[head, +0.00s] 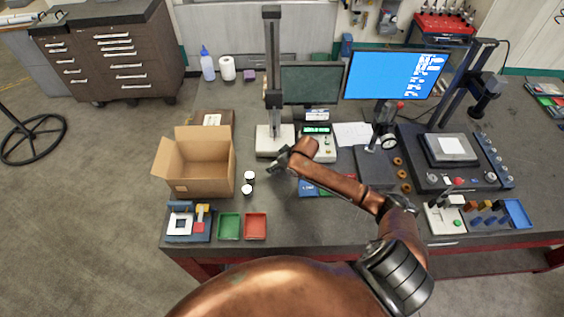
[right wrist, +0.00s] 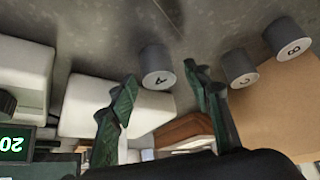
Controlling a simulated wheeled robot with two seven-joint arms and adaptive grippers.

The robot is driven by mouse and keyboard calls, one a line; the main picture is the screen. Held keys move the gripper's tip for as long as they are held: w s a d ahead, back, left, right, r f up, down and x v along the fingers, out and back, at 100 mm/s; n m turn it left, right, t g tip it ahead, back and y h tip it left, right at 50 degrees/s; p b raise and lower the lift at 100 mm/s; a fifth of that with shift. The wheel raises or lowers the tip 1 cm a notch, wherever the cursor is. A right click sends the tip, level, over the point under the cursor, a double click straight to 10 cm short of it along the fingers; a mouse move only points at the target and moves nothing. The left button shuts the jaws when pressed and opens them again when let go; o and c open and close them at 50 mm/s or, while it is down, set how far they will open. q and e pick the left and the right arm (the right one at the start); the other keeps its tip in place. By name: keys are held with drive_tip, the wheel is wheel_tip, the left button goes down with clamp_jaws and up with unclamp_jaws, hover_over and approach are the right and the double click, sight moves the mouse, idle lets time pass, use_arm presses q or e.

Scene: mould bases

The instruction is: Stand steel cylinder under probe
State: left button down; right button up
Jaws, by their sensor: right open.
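Several grey steel cylinders with pale lettered tops are in view. In the right wrist view, cylinder A (right wrist: 155,62) stands in the gap between the fingertips. Cylinder B (right wrist: 283,37) and another lettered cylinder (right wrist: 238,68) stand to the right. In the head view two cylinders, (head: 249,176) and (head: 247,190), stand right of the cardboard box; the third is hidden by my gripper. My right gripper (head: 275,165) is open and empty; it also shows in the right wrist view (right wrist: 160,77). A tall column stand (head: 272,60) with a white base (head: 267,143) is behind it. My left gripper is not in view.
An open cardboard box (head: 200,175) is left of the cylinders. A green tray (head: 229,227) and a red tray (head: 256,226) lie at the front edge. A dial gauge stand (head: 376,168) is right of my forearm. Bare table lies in front of the gripper.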

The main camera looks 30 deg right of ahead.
drive_tip(key=v, duration=1.1)
drive_tip(key=shift+b, duration=0.3)
